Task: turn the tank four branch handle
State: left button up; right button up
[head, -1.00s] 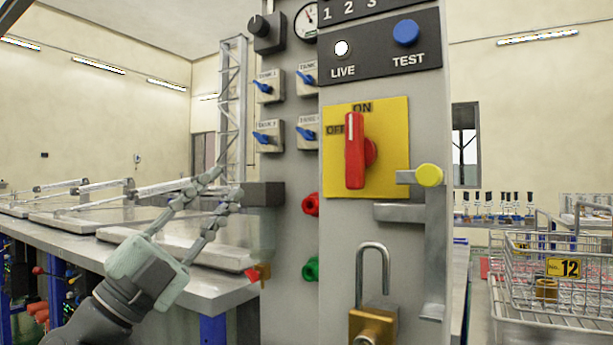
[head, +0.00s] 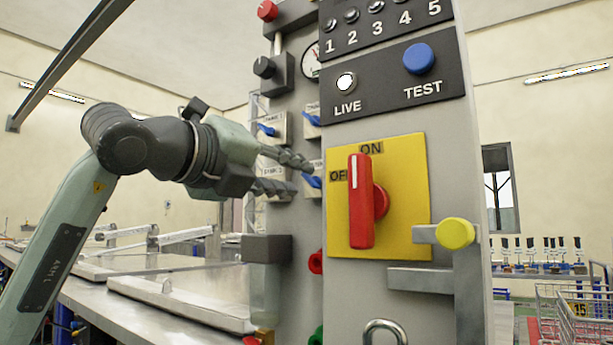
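The tank four branch handle (head: 312,181) is a small blue lever at the lower right of a group of blue-handled valves on the grey panel. It is partly hidden by the edge of the post in front. My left gripper (head: 302,176) reaches in from the left at its height. Its two fingers are apart, with the tips close to the lever. I cannot tell whether they touch it. The lower left valve is mostly hidden behind the gripper. My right gripper is not in view.
A grey post with a red switch handle (head: 361,201) on a yellow plate (head: 405,190) stands just right of the valves. A dark block (head: 267,248) juts out below my gripper. A bench with flat lids (head: 185,300) lies at lower left.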

aim_at(307, 180)
pick_arm(q)
jog(key=shift+p+x, duration=0.3)
jog(key=shift+x, duration=1.6)
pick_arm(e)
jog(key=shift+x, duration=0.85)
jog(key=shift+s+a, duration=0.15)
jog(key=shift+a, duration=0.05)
pick_arm(q)
grip_shut()
